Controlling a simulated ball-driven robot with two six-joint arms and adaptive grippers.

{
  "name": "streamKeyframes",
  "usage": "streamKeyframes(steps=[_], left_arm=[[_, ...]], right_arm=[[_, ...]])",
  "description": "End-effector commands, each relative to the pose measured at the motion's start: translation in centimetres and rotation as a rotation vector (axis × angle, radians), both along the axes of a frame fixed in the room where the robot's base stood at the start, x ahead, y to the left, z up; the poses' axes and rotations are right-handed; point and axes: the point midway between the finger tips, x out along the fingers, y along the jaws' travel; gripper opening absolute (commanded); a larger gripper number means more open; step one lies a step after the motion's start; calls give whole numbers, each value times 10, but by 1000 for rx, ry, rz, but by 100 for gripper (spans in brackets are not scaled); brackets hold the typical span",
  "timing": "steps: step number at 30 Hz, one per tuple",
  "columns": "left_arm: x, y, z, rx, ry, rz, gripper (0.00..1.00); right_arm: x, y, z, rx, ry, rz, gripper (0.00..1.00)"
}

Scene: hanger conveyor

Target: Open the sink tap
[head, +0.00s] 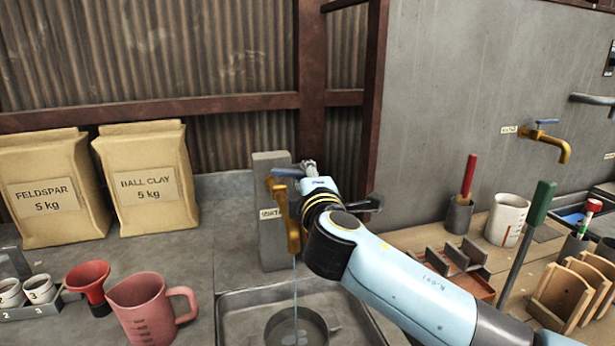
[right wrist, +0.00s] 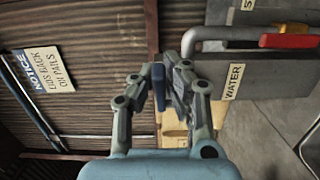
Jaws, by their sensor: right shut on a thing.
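The brass sink tap (head: 293,233) is fixed to a grey post above the sink. Its blue lever handle (head: 288,173) is at the top. A thin stream of water (head: 295,285) falls from the spout into a round pot in the sink. My right gripper (head: 308,168) is at the handle, its fingers partly hidden behind my own wrist. In the right wrist view the fingers (right wrist: 170,85) are closed around the blue lever (right wrist: 158,88). My left gripper is not in view.
The metal sink (head: 235,300) holds the pot (head: 272,325). A pink jug (head: 140,308) and a red funnel (head: 90,281) stand left of it. Feldspar (head: 50,190) and ball clay (head: 147,180) bags stand behind. A second blue-handled tap (head: 545,140) is on the right wall.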

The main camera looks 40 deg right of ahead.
Motion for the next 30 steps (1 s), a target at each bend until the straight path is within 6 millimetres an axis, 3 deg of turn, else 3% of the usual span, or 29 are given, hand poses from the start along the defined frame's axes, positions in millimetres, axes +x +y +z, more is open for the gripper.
streamKeyframes(steps=[17, 18, 23, 30], left_arm=[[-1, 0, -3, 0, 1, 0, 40], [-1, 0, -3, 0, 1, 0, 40], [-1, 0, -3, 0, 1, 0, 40], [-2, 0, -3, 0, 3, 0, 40]], right_arm=[[-1, 2, 1, 0, -3, -36, 0], [-1, 2, 1, 0, -3, -36, 14], [-1, 2, 1, 0, -1, -36, 35], [-1, 2, 0, -1, -1, -36, 35]])
